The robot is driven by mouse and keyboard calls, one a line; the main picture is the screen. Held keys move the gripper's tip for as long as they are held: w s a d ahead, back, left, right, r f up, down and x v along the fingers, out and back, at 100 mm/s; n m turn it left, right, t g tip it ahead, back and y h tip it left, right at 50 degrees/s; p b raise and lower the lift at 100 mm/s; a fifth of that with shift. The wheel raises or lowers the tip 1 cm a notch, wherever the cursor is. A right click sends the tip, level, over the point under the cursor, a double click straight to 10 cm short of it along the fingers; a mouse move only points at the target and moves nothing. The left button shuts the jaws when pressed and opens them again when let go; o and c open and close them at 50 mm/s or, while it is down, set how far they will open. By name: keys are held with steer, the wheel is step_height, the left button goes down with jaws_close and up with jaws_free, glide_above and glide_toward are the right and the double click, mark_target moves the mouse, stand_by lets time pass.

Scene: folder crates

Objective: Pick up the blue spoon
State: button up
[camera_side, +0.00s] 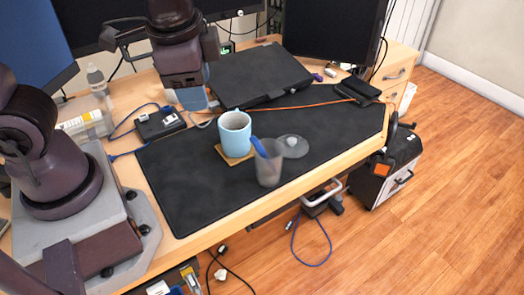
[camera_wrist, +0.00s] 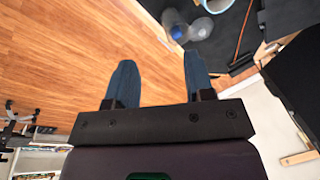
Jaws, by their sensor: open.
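The blue spoon (camera_side: 259,147) leans in a clear cup (camera_side: 269,172) on the black desk mat, its handle sticking out above the rim toward the upper left. Its lower part is blurred by the cup wall. My gripper (camera_side: 192,98) is above the back of the mat, behind and to the left of the cup and well apart from it. In the wrist view my gripper (camera_wrist: 160,58) has its two blue fingers wide apart with nothing between them. A bluish shape and a clear cup (camera_wrist: 201,28) show at the top there; I cannot make out the spoon.
A light blue mug (camera_side: 235,134) stands on a brown coaster (camera_side: 234,157) just behind and left of the cup. A round clear lid (camera_side: 293,147) lies right of the cup. A closed black laptop (camera_side: 262,75) is behind. The mat's left part (camera_side: 190,180) is clear.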

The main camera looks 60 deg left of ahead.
mark_target(255, 140)
steer(key=w+d+f+m+t+y, duration=0.1)
steer(key=w+d+f+m+y, duration=0.4)
steer(key=w+m, duration=0.5)
steer(key=shift+m+h, duration=0.7)
steer(key=shift+m, duration=0.2)
steer(key=shift+s+f+x, duration=0.1)
steer(key=shift+s+x, duration=0.3)
steer(key=shift+x, duration=1.75)
steer(key=shift+s+f+x, duration=0.15)
steer(key=shift+s+x, duration=0.3)
steer(key=shift+x, duration=1.65)
steer(key=shift+s+f+x, duration=0.1)
steer(key=shift+s+x, duration=0.3)
steer(key=shift+x, duration=1.75)
steer(key=shift+c, duration=0.2)
jaws_close()
